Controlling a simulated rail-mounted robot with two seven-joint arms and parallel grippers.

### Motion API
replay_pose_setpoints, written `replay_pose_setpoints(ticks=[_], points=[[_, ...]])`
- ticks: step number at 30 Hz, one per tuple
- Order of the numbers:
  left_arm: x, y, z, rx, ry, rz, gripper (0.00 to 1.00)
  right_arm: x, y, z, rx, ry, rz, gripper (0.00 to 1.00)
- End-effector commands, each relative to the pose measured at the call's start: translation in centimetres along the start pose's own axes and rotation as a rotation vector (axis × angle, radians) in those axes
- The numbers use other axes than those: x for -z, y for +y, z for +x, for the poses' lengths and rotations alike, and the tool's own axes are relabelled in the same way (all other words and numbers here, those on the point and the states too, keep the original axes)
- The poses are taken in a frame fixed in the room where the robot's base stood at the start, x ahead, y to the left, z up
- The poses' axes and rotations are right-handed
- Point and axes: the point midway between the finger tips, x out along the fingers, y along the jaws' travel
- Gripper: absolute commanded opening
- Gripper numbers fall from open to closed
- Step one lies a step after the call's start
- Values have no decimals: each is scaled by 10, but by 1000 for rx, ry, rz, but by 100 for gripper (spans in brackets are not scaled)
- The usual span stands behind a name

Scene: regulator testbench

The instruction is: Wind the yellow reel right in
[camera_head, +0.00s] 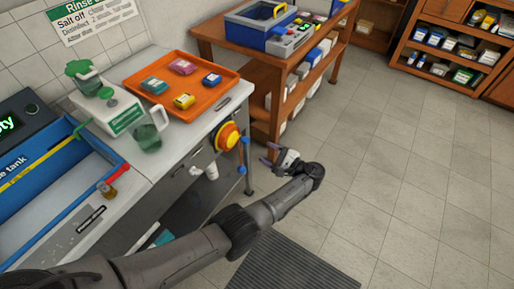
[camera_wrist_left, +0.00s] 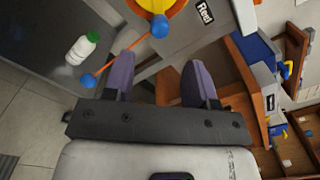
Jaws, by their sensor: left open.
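The yellow reel (camera_head: 229,136), with an orange rim, is mounted on the end of the grey bench. An orange bar with blue knobs (camera_head: 242,141) hangs beside it. In the left wrist view, part of the reel (camera_wrist_left: 153,4) shows at the top edge, with the bar (camera_wrist_left: 125,52) running down-left between two blue knobs. A "Reel" label (camera_wrist_left: 205,10) is right of it. My left gripper (camera_head: 266,154) is open and empty, just right of the reel and apart from it. Its purple fingers (camera_wrist_left: 160,62) show spread in the wrist view. My right gripper is not in view.
An orange tray (camera_head: 215,108) with several small coloured packs lies on the bench, near a green-and-white device (camera_head: 110,108). A wooden shelf table (camera_head: 262,75) stands behind the gripper. A white bottle (camera_wrist_left: 83,47) shows left of the fingers. The tiled floor at right is clear.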

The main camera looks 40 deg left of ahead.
Motion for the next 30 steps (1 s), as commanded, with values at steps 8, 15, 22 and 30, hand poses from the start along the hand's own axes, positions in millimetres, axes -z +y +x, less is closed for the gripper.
replay_pose_setpoints(ticks=[8,15,22,30], points=[[1,1,-31,0,1,0,52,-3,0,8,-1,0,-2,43],[0,0,-37,-1,-1,0,52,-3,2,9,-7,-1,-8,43],[0,1,-37,-1,0,1,52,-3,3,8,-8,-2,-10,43],[12,78,-32,-1,-8,132,52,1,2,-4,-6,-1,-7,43]])
